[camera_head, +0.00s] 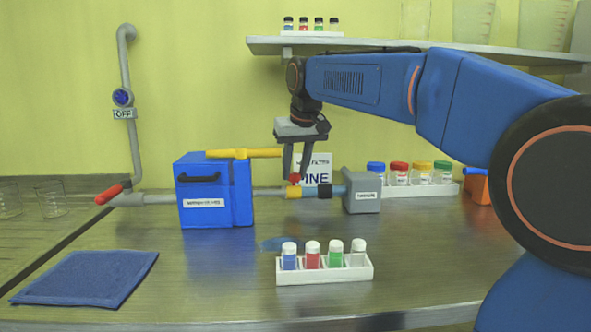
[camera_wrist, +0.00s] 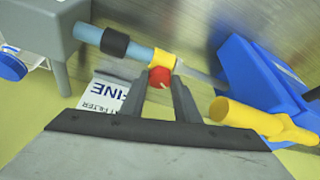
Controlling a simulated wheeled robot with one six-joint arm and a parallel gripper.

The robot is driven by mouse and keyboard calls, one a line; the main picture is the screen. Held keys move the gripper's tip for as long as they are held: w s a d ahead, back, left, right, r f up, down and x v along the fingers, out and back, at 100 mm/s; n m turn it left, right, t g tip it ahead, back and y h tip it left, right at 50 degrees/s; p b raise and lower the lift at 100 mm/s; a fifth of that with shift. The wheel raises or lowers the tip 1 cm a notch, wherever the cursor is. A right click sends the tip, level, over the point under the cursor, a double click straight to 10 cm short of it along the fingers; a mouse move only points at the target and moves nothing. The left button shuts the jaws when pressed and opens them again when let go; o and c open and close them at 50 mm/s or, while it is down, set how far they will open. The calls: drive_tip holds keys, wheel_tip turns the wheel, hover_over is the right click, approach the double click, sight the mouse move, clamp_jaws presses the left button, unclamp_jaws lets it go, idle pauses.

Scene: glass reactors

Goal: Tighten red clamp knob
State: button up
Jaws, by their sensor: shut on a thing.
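The red clamp knob (camera_head: 295,178) sits on a yellow clamp (camera_head: 293,192) around the horizontal pipe, between the blue box and the grey box. The knob also shows in the wrist view (camera_wrist: 159,77), in front of the yellow clamp (camera_wrist: 162,60). My gripper (camera_head: 296,177) points down from above with its fingertips at the knob. In the wrist view my gripper's fingers (camera_wrist: 160,82) reach to either side of the red knob and are shut on it. Part of the knob is hidden by the fingers.
A blue box (camera_head: 203,212) with a yellow pipe (camera_head: 243,154) stands left of the clamp. A grey box (camera_head: 361,190) stands right. A white rack (camera_head: 325,275) of vials is in front, and a blue cloth (camera_head: 88,277) lies front left. A shelf (camera_head: 400,47) runs above.

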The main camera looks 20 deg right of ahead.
idle(0.3)
drive_tip(key=o, duration=1)
drive_tip(key=shift+o, duration=0.2)
drive_tip(key=v, duration=1.7)
drive_tip(key=shift+r, duration=0.2)
drive_tip(key=shift+c, duration=1.4)
